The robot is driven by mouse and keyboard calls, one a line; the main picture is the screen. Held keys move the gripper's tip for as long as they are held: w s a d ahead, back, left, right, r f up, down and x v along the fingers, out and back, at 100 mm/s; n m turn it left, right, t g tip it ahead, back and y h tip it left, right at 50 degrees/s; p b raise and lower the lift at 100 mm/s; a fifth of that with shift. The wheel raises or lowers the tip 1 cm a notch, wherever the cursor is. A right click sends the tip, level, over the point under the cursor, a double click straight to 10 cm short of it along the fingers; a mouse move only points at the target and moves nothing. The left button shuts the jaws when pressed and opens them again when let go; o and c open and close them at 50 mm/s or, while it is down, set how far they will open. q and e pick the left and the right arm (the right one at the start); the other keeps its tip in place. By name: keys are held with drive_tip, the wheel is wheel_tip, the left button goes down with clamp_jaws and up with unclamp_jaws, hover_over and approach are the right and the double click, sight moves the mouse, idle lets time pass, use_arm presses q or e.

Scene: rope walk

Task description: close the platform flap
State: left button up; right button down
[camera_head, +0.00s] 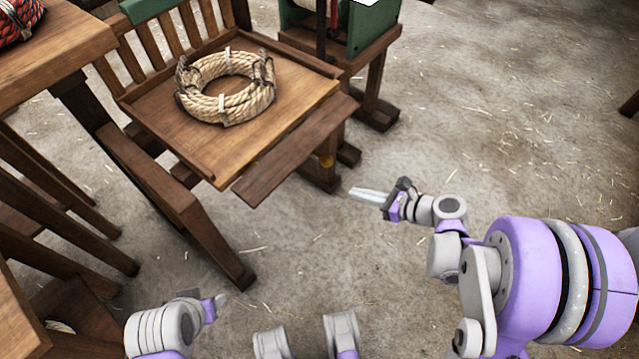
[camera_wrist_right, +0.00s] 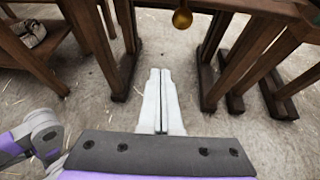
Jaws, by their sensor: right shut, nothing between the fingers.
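The platform flap (camera_head: 296,150) is a dark wooden board along the front edge of the wooden platform (camera_head: 290,107). It sticks outward from that edge; its exact angle is hard to tell. A brass knob (camera_head: 327,161) shows below its right part and at the top of the right wrist view (camera_wrist_right: 182,18). My right gripper (camera_head: 354,192) is shut and empty, to the right of and apart from the flap. Its two fingers lie together in the right wrist view (camera_wrist_right: 160,75). My left gripper (camera_head: 221,299) is low at the bottom left, away from the flap; its fingers are unclear.
A coil of rope (camera_head: 227,87) lies on the platform. A wooden table (camera_head: 62,50) with red rope (camera_head: 18,18) stands at the left. A green box on a wooden stand (camera_head: 345,55) is behind.

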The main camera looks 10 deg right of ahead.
drive_tip(key=w+a+f+m+b, duration=0.2)
drive_tip(key=w+a+f+b, duration=0.1)
drive_tip(key=w+a+f, duration=0.4)
use_arm(q)
wheel_tip(320, 180, down, 4)
drive_tip(key=shift+w+a+r+p, duration=0.1)
drive_tip(key=shift+a+r+p, duration=0.05)
drive_tip(key=shift+r+p, duration=0.15)
use_arm(e)
wheel_tip(320, 180, up, 6)
drive_tip(key=w+d, duration=0.1)
drive_tip(key=d, duration=0.1)
drive_tip(key=shift+w+t+y, duration=0.3)
drive_tip(key=shift+t, duration=0.1)
drive_tip(key=shift+d+r, duration=0.1)
drive_tip(key=shift+d, duration=0.05)
